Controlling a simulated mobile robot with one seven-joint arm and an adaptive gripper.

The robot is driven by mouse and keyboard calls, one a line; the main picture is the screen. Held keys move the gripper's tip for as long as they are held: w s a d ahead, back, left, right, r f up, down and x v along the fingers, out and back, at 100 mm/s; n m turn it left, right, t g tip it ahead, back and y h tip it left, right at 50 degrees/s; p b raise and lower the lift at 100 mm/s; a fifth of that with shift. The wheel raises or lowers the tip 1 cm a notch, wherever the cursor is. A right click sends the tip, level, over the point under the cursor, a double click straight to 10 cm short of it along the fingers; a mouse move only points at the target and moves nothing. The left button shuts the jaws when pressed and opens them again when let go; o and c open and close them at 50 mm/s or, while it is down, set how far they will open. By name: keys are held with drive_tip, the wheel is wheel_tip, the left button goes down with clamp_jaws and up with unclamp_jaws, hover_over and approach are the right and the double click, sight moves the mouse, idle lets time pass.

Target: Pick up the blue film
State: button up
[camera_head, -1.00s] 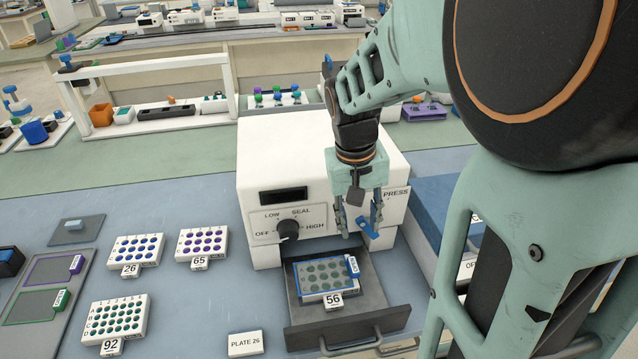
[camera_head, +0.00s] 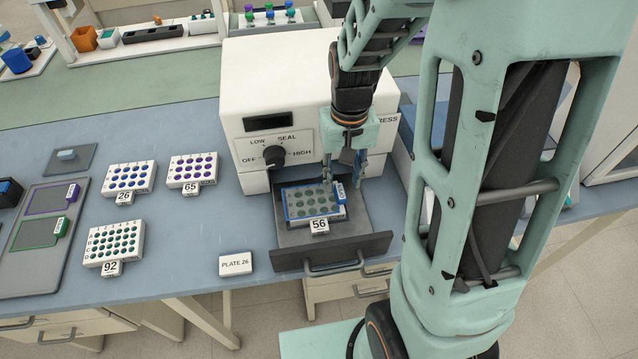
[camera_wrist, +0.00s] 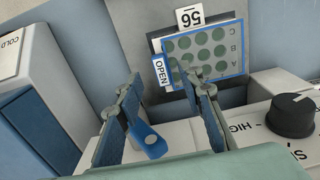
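The blue film (camera_head: 312,202) is a blue-rimmed sheet lying on plate 56 in the pulled-out drawer (camera_head: 372,243). In the wrist view the film (camera_wrist: 240,66) is ahead of the fingers, with a blue-and-white tab (camera_wrist: 160,72) reading OPEN at its left edge. In the head view the tab (camera_head: 340,192) is at the film's right edge. My gripper (camera_head: 343,178) is near the tab, at the drawer's back right. In the wrist view my gripper (camera_wrist: 163,82) is open, with the tab showing between its fingertips. I cannot tell the exact height gap.
The white sealer (camera_head: 300,90) with a black knob (camera_head: 274,156) stands right behind the drawer. A blue lever (camera_wrist: 148,140) shows between my fingers' bases in the wrist view. Plates 26 (camera_head: 129,177), 65 (camera_head: 192,172) and 92 (camera_head: 114,241) lie left. A PLATE 26 card (camera_head: 236,264) is left of the drawer.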

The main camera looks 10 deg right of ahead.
sight(341, 194)
drive_tip(key=shift+f+p, duration=0.3)
drive_tip(key=shift+f, duration=2.15)
drive_tip(key=c, duration=0.9)
drive_tip(key=shift+r, duration=0.1)
